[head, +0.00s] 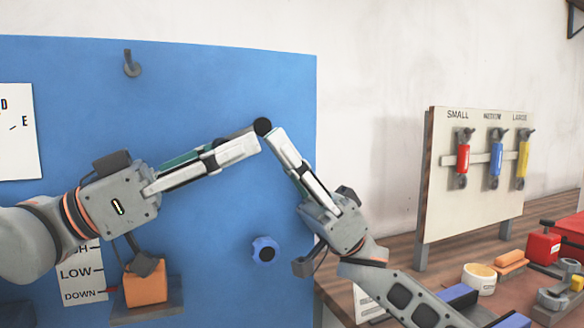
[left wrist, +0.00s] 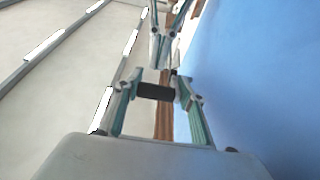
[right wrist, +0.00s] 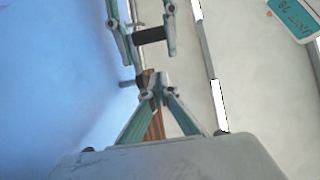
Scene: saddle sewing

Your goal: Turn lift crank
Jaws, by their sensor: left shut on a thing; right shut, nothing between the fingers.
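The crank's black handle (head: 263,126) sticks out in front of the blue panel (head: 230,80). My left gripper (head: 253,140) is shut on this handle. In the left wrist view the dark handle (left wrist: 155,91) lies crosswise between the two fingers; it also shows in the right wrist view (right wrist: 150,36). My right gripper (head: 272,137) is shut and empty, its fingertips close beside the handle; in the head view I cannot tell whether they touch. The crank's arm and pivot are mostly hidden behind my left gripper.
A blue knob (head: 265,249) and a grey hook (head: 132,65) are on the panel. An orange block (head: 146,289) sits on a ledge beside the level scale, near DOWN. At right, a wooden bench carries a tool board (head: 470,205), a red container (head: 542,246) and several small items.

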